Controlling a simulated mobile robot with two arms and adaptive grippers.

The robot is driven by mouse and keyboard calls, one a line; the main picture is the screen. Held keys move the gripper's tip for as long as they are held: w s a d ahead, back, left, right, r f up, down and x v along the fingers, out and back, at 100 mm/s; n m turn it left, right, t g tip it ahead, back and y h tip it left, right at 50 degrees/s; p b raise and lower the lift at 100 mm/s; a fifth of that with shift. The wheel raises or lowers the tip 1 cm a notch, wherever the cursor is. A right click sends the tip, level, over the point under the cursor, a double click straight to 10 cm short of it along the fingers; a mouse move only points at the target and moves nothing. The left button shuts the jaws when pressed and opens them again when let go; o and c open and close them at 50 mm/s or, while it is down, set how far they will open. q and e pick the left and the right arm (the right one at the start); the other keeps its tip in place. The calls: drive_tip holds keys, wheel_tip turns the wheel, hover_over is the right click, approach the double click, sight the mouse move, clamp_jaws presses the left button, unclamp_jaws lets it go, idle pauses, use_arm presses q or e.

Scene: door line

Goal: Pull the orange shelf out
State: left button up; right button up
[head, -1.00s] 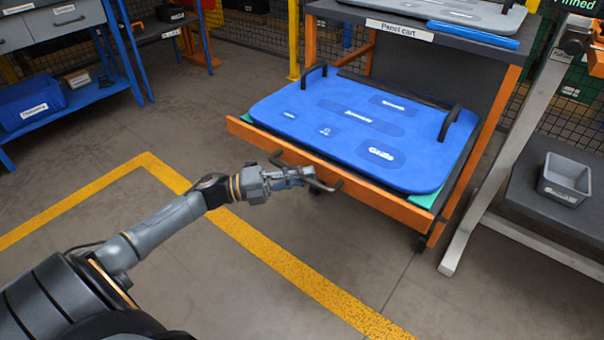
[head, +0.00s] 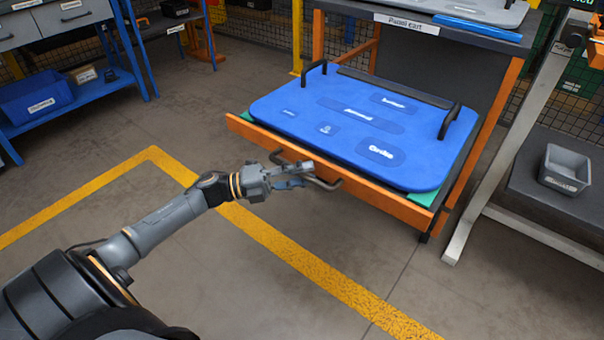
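The orange shelf (head: 330,171) is a low pull-out tray with an orange front board, part way out of the panel cart (head: 501,115). A blue panel (head: 350,128) with black grips lies on it, over a green layer that shows at the corners. A dark bar handle (head: 327,185) sits on the shelf's front. My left gripper (head: 297,178) is at the handle's middle, its fingers closed around the bar; the fingers hide part of it. My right gripper is not in view.
A blue workbench (head: 75,118) with a blue bin (head: 32,98) stands at the left. A light metal leg (head: 495,180) and a dark shelf with a grey bin (head: 565,170) stand close at the right. The floor before the shelf is clear, with yellow lines (head: 290,262).

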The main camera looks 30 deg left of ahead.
use_arm(q)
drive_tip(key=v, duration=1.2)
idle(0.5)
